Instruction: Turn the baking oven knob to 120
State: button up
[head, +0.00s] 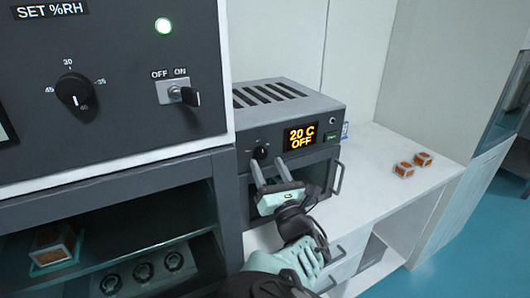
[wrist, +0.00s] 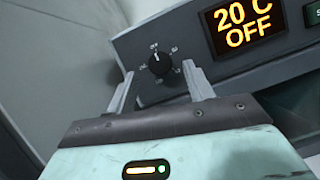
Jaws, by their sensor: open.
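The baking oven (head: 290,100) is a grey box with a slotted top on the white counter. Its display (head: 301,136) reads 20 C and OFF in orange; the display also shows in the wrist view (wrist: 243,24). The black oven knob (head: 261,153) is left of the display. In the wrist view the knob (wrist: 160,64) has a white pointer mark directed up, with small scale marks around it. My gripper (head: 270,165) is open in front of the oven; in the wrist view its two fingers (wrist: 160,85) stand apart, below and to either side of the knob. Nothing is between them.
The oven door handle (head: 338,178) sticks out at the right.

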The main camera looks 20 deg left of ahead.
aim_at(263, 156)
jog(key=shift+p+x, duration=0.35)
jog(key=shift+x, duration=1.15)
jog(key=c, duration=1)
